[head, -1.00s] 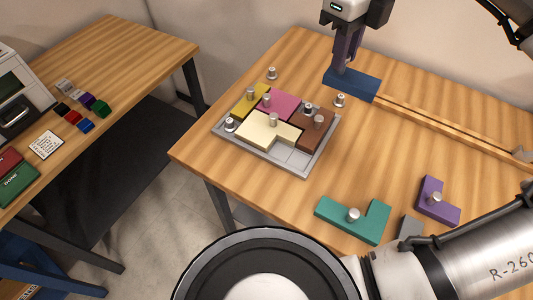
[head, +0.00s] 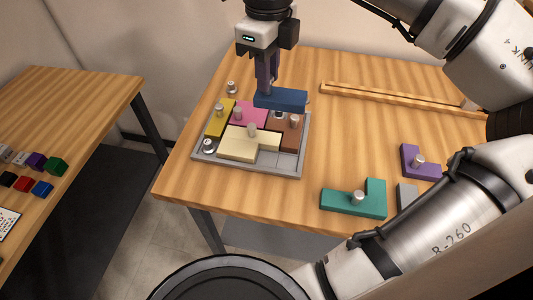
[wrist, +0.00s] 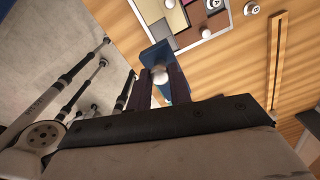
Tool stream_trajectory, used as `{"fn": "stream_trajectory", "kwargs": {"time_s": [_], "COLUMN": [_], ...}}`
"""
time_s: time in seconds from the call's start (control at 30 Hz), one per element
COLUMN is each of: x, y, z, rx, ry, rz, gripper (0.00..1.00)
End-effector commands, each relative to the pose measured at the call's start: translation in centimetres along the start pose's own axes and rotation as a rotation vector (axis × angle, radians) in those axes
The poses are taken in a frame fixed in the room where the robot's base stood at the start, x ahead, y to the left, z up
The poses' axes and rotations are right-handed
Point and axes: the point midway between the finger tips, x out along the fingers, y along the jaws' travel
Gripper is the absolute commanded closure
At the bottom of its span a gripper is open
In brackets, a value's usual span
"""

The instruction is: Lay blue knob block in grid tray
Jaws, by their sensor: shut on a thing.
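The blue knob block (head: 281,101) is a long dark-blue piece held in my gripper (head: 267,90), level and above the back right part of the grid tray. In the wrist view my gripper (wrist: 160,88) is shut on the pale knob of the blue block (wrist: 157,55). The grey grid tray (head: 265,170) lies on the wooden table. It holds a yellow block (head: 215,124), a pink block (head: 249,114), a cream block (head: 240,149) and a brown block (head: 288,137). Bare grid cells show at its front right. The held block hides part of the tray's back edge.
A teal block (head: 340,203), a purple block (head: 413,168) and a grey block (head: 406,196) lie on the right of the table. A wooden rail (head: 390,97) runs along the back. Metal knobs (head: 231,88) stand by the tray. Table between tray and teal block is clear.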

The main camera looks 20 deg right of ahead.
Motion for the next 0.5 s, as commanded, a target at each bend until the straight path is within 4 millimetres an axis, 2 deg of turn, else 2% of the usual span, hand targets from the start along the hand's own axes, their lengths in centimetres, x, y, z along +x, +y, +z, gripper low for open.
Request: {"fn": "stream_trajectory", "kwargs": {"time_s": [0.03,0.1,0.4,0.5], "x": [2.1,4.0,11.3,13.0], "y": [0.0,0.0,0.1,0.0], "z": [-0.1,0.0,0.0,0.0], "rx": [0.001,0.001,0.0,0.001], "ry": [0.001,0.0,0.001,-0.001], "rz": [0.001,0.001,0.0,0.001], "gripper": [1.0,1.0,1.0,1.0]}}
